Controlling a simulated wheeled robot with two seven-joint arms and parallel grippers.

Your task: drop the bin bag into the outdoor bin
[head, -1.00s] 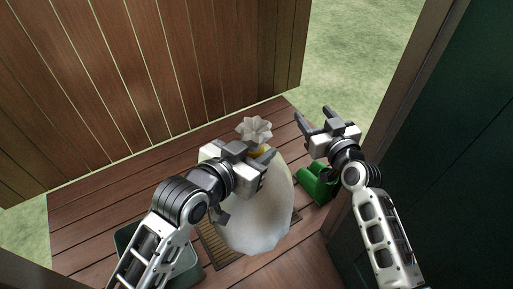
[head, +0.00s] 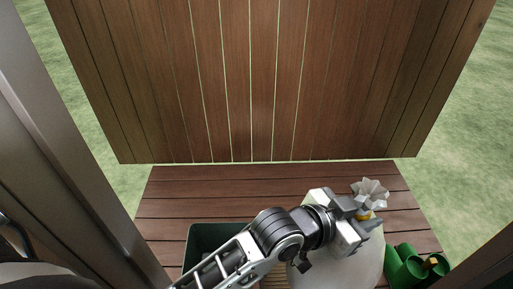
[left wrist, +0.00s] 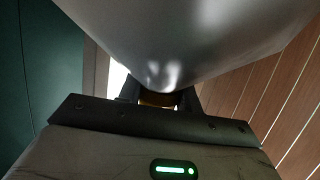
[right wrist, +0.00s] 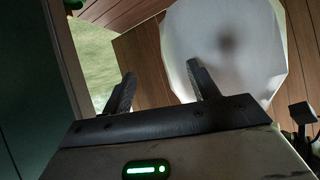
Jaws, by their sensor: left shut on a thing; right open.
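The bin bag (head: 345,266) is white and full, with a gathered top (head: 370,192) and a yellow tie at its neck. My left gripper (head: 362,214) is shut on the neck. In the left wrist view the bag (left wrist: 180,45) fills the space beyond the left fingers (left wrist: 160,97). A dark green open-topped container (head: 203,233), perhaps the outdoor bin, stands left of the bag, partly hidden by my left arm. My right gripper (right wrist: 158,76) is open and empty, outside the head view; the bag (right wrist: 225,45) shows beyond its fingers.
A brown plank wall (head: 265,80) stands behind the wooden deck (head: 230,180). Green boots (head: 408,265) stand right of the bag. A door frame (head: 80,150) is close on the left. Grass (head: 455,120) lies beyond the deck. The rear strip of deck is clear.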

